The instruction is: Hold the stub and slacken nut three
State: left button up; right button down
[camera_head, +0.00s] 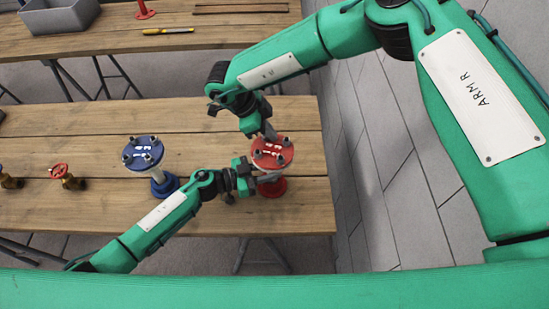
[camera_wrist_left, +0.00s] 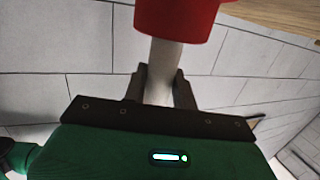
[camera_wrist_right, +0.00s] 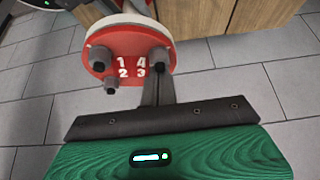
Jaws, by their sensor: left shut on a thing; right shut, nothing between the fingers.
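The red stub (camera_head: 272,153) stands on the near table, with a round numbered flange on top. Its flange (camera_wrist_right: 125,50) fills the upper part of the right wrist view, showing the numbers 1 to 4 and several dark nuts. In the right wrist view, the fingertips (camera_wrist_right: 158,78) are beside the number 3 and cover that spot, so nut three cannot be made out.
A blue stub (camera_head: 143,155) with a similar flange stands to the left on the near table (camera_head: 90,125). Small valves with red and blue handwheels (camera_head: 60,172) sit farther left. A back table holds a grey bin (camera_head: 60,17) and a yellow tool (camera_head: 168,31).

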jog(key=shift+s+d, duration=0.25)
jog(key=shift+d, duration=0.3)
dwell(0.8)
jog(key=shift+s, duration=0.6)
dwell(0.5)
jog(key=shift+a, duration=0.15)
jog(key=shift+a, duration=0.25)
jog(key=shift+r, duration=3.05)
